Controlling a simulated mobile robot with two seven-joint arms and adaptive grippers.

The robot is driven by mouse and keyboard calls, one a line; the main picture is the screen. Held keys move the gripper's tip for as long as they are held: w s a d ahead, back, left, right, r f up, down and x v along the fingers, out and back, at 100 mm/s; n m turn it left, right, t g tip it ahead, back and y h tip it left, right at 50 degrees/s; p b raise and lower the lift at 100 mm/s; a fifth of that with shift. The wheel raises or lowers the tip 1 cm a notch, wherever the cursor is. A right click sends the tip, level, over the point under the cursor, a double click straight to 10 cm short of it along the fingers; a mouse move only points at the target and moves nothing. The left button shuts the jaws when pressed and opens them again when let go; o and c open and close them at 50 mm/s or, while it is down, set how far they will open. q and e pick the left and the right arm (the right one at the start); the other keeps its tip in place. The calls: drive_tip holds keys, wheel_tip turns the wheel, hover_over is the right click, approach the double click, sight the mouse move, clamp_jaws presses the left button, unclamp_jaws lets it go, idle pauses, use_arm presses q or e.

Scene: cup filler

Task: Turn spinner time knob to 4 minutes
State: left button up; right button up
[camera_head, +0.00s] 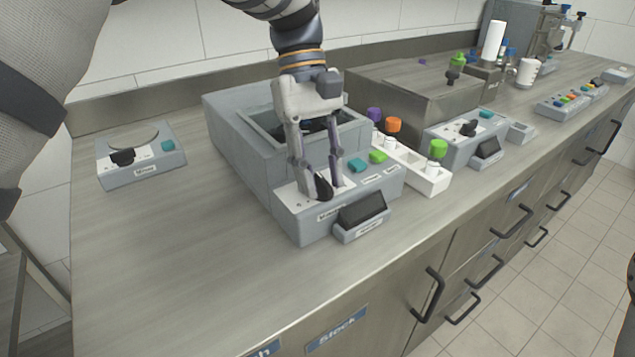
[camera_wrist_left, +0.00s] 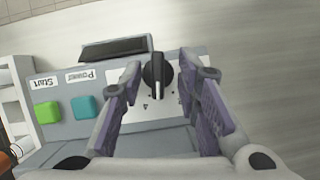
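The spinner (camera_head: 229,155) is a grey box with an open top, standing in the middle of the counter. Its black time knob (camera_head: 323,187) sits on the front panel, left of a teal button and a green button. In the left wrist view the knob (camera_wrist_left: 157,72) lies between the fingers of my left gripper (camera_wrist_left: 157,75), with a gap on both sides. The left gripper (camera_head: 325,190) points down over the panel and is open. My right gripper is not in view.
A dark display (camera_head: 362,209) stands in front of the panel. A white rack (camera_head: 425,180) with capped tubes stands to the right. A small device with a black knob (camera_head: 141,165) stands at the left. The counter front left is clear.

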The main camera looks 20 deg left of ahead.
use_arm(q)
drive_tip(key=shift+r, duration=0.1)
drive_tip(key=shift+w, duration=0.1)
clamp_jaws()
drive_tip(key=shift+w+d+f+m+y, duration=0.1)
drive_tip(key=shift+f+m+y, duration=0.15)
drive_tip(key=shift+m, duration=0.75)
drive_tip(key=shift+r+m+g+y, duration=0.15)
drive_tip(key=shift+m+g+y, duration=0.3)
drive_tip(key=shift+m, duration=0.75)
unclamp_jaws()
